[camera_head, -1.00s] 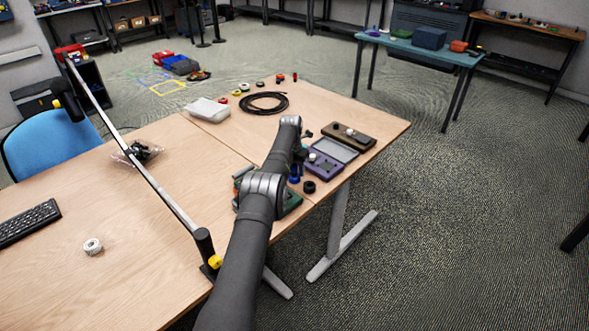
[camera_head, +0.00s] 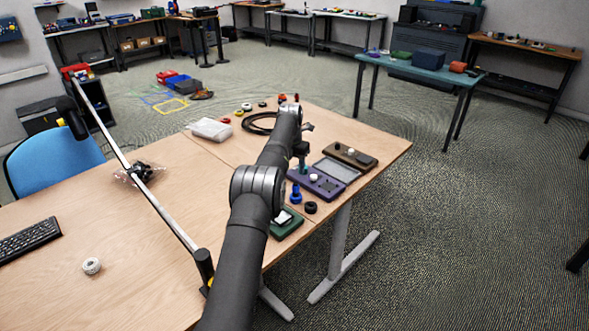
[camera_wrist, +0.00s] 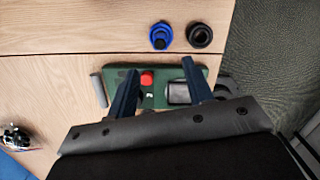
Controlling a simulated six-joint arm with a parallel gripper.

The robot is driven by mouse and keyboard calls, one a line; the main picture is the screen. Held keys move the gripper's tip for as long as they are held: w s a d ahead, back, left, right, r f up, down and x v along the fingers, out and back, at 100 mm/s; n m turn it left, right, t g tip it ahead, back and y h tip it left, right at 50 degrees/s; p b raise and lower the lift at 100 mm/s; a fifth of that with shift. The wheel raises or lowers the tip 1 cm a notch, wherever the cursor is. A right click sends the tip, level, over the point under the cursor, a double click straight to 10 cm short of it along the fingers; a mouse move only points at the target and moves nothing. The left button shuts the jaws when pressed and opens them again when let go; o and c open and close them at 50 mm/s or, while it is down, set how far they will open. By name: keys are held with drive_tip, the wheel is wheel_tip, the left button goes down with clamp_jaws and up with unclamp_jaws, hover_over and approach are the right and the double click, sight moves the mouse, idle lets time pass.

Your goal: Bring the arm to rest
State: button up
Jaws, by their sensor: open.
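My gripper (camera_wrist: 160,72) is open, with two dark fingers apart and nothing seen between their tips but the scene below. In the wrist view the fingers appear over a green device (camera_wrist: 118,73) with a red button and a small screen. In the head view my arm reaches over the wooden table (camera_head: 190,190); the gripper end (camera_head: 301,152) shows beside the forearm near the purple device (camera_head: 318,184). The green device (camera_head: 285,227) is partly hidden by my arm. Exact height above the table cannot be told.
A blue part (camera_head: 296,194) and a black ring (camera_head: 310,208) stand by the purple device. A brown box (camera_head: 350,156), a black cable coil (camera_head: 258,124) and a clear bag (camera_head: 211,129) lie farther back. A slanted bar (camera_head: 150,187) crosses the table's left side.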

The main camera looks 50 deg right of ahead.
sight(296, 183)
drive_tip(key=shift+f, duration=0.1)
drive_tip(key=f, duration=0.4)
drive_tip(key=d+f, duration=0.1)
drive_tip(key=f, duration=0.7)
drive_tip(key=shift+w+d+f, duration=0.1)
drive_tip(key=shift+w+d, duration=0.05)
drive_tip(key=shift+d, duration=0.05)
wheel_tip(296, 183, up, 3)
drive_tip(key=shift+f, duration=0.1)
drive_tip(key=shift+r, duration=0.75)
